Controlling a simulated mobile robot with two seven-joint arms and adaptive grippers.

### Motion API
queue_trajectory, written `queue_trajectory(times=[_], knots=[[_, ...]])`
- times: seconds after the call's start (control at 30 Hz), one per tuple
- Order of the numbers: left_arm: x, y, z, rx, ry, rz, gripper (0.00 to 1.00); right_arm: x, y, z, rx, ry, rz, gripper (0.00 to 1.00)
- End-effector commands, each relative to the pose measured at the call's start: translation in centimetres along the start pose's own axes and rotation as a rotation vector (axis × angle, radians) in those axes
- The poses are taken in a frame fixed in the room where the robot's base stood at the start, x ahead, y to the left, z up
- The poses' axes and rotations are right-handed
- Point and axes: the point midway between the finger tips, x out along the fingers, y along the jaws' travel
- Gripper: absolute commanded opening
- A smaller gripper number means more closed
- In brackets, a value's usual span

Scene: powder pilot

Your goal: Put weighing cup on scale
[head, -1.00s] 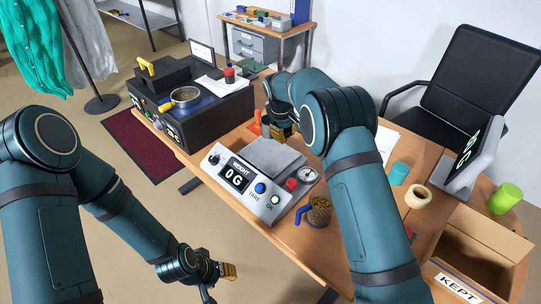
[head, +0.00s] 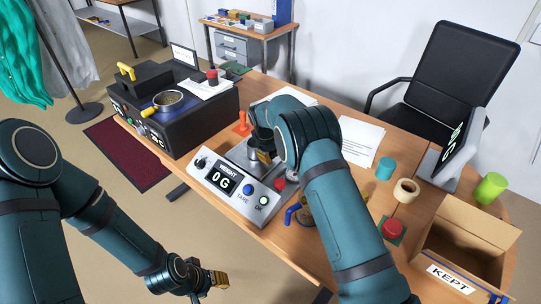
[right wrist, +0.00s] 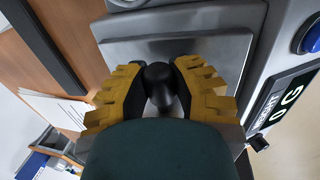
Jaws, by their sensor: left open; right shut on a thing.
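The scale (head: 235,192) stands on the wooden table with its display reading 0 G. Its grey weighing plate (head: 238,154) is partly hidden by my right arm in the head view, and the plate (right wrist: 225,52) fills much of the right wrist view. My right gripper (head: 264,157) is over the plate, its yellow fingers shut on a small black rounded thing (right wrist: 160,88), taken as the weighing cup. Most of it is hidden, and I cannot tell whether it touches the plate. My left gripper (head: 219,279) is open and empty, low in front of the table.
A jar with a blue handle (head: 293,215) stands right of the scale, partly behind my right arm. A red button (head: 391,228), a tape roll (head: 405,190), a teal cup (head: 384,168) and a KEPT box (head: 445,222) are further right. A black machine (head: 190,122) stands left.

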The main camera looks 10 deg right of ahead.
Motion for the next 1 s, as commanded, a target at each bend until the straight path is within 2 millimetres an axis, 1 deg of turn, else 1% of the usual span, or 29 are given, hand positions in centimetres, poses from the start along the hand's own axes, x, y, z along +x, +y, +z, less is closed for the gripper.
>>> queue_trajectory(times=[0.23,0.27,0.3,0.33,0.6,0.73,0.87,1.0], knots=[[0.3,-0.1,0.0,0.0,0.001,0.0,0.47,0.4,-0.1,0.0,0.0,0.0,0.0,0.0],[0.2,-0.1,0.0,0.0,0.001,0.0,0.47,0.3,-0.1,0.0,0.0,0.0,0.0,0.35],[0.2,-0.1,0.0,0.0,0.001,0.0,0.47,0.3,-0.1,0.0,0.0,0.0,0.0,0.49],[0.2,-0.1,0.0,0.0,0.001,0.0,0.47,0.3,-0.1,0.0,0.0,0.0,-0.001,0.51],[0.2,-0.1,0.0,0.0,0.001,0.0,0.47,0.2,-0.1,0.0,0.0,0.0,0.0,0.51],[-0.2,0.1,0.0,0.0,0.0,0.0,0.47,-0.5,0.1,-0.1,0.0,0.001,0.001,0.51],[-0.4,0.1,-0.1,0.0,0.001,0.0,0.47,-2.4,0.0,-0.1,0.0,0.003,0.001,0.51],[-0.7,0.3,-0.2,-0.001,0.004,0.0,0.47,-5.4,0.1,-0.1,0.001,0.003,0.001,0.51]])
